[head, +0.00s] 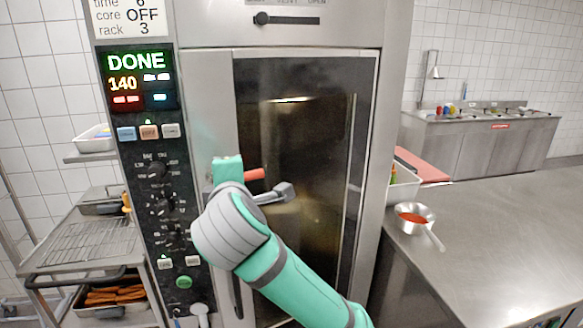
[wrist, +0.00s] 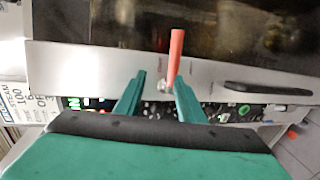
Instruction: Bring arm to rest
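My arm reaches up from the bottom of the head view to the front of a tall steel oven. My gripper (head: 226,166) is at the left edge of the oven door (head: 300,130), close to a red lever (head: 254,175). In the wrist view the two green fingers of my gripper (wrist: 159,82) stand apart, with no object held between them. The red lever (wrist: 175,55) shows just beyond the fingertips, nearer the right one. I cannot tell whether a finger touches it. The oven door looks shut.
The control panel (head: 150,160) left of the door reads DONE and 140. A rack trolley (head: 85,245) stands at left. A steel counter (head: 480,240) with a pan of red sauce (head: 412,216) is at right. A black door handle (wrist: 268,88) shows in the wrist view.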

